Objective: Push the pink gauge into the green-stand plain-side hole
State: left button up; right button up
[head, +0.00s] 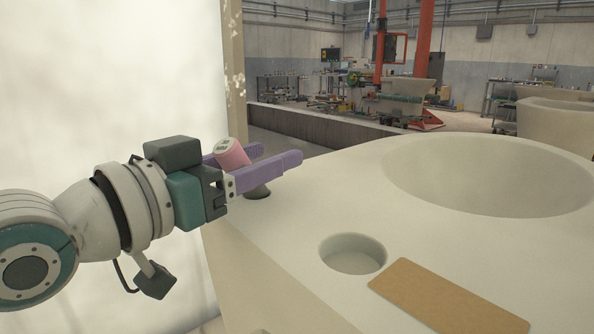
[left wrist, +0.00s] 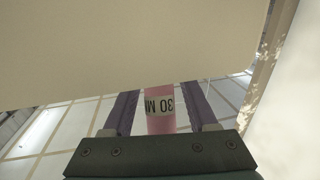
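The pink gauge (head: 233,153) is a pink cylinder with a white label, leaning to the upper left. It sits between the purple fingers of my left gripper (head: 283,156), at the left edge of the pale surface. In the left wrist view the gauge (left wrist: 160,122) shows the label "30 M", with a gap between it and each finger. The left gripper is open around it. A dark round foot (head: 258,193) shows under the nearer finger; whether it belongs to the gauge is hidden. No green stand or plain-side hole can be made out. My right gripper is not in view.
The pale surface (head: 300,215) holds a round recess (head: 352,254) at centre and a large shallow basin (head: 490,175) at the right. A flat brown board (head: 445,297) lies in front. Bare surface lies between gripper and recess. A workshop with shelves stands behind.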

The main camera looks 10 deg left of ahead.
pick_arm(q)
grip_shut()
jog(key=shift+r, duration=0.1)
dwell(0.5)
